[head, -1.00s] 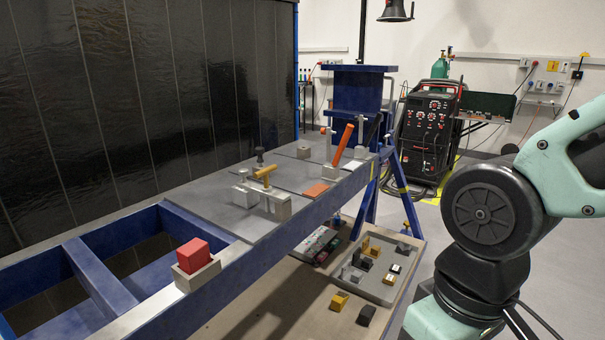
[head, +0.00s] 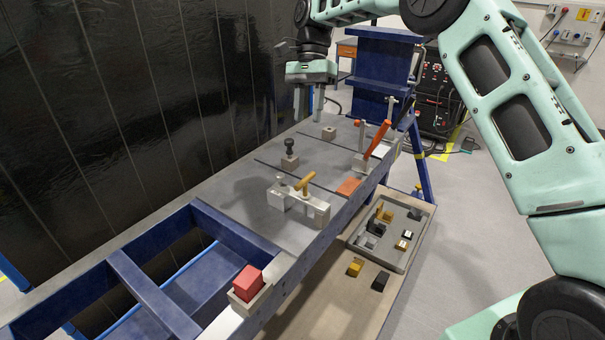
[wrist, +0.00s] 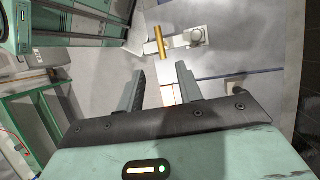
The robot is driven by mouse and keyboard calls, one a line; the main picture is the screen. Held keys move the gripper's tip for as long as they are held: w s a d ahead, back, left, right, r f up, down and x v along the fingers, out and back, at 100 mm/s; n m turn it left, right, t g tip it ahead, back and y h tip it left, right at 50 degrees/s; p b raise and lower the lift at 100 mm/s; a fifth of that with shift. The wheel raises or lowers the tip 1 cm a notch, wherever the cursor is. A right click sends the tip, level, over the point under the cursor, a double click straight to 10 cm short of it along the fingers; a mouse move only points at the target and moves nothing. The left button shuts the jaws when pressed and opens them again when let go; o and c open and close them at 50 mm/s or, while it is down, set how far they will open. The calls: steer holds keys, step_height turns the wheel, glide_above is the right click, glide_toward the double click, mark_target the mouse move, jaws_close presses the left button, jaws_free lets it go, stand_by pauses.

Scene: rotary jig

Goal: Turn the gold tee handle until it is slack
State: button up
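The gold tee handle (head: 305,183) sits on top of a pale grey clamp block (head: 318,208) on the grey bench top. It also shows in the wrist view (wrist: 160,42), beyond my fingertips, with its bar nearly upright in that picture. My gripper (head: 307,112) is above the far part of the bench, pointing down, behind the handle in the head view. Its two fingers are apart with nothing between them, as the wrist view also shows (wrist: 160,75). My gripper and the handle are clearly apart. The handle's screw is too small to judge.
A dark knob (head: 290,149) and an orange-red lever (head: 377,139) stand on the bench near the handle. A red block (head: 248,280) sits at the near end beside open blue frame bays. A tray (head: 359,249) of small blocks lies on the lower shelf.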

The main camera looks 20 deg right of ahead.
mark_target(304, 179)
steer(key=p+x, duration=0.5)
steer(key=x, duration=1.2)
steer(key=shift+f, duration=0.1)
jaws_close()
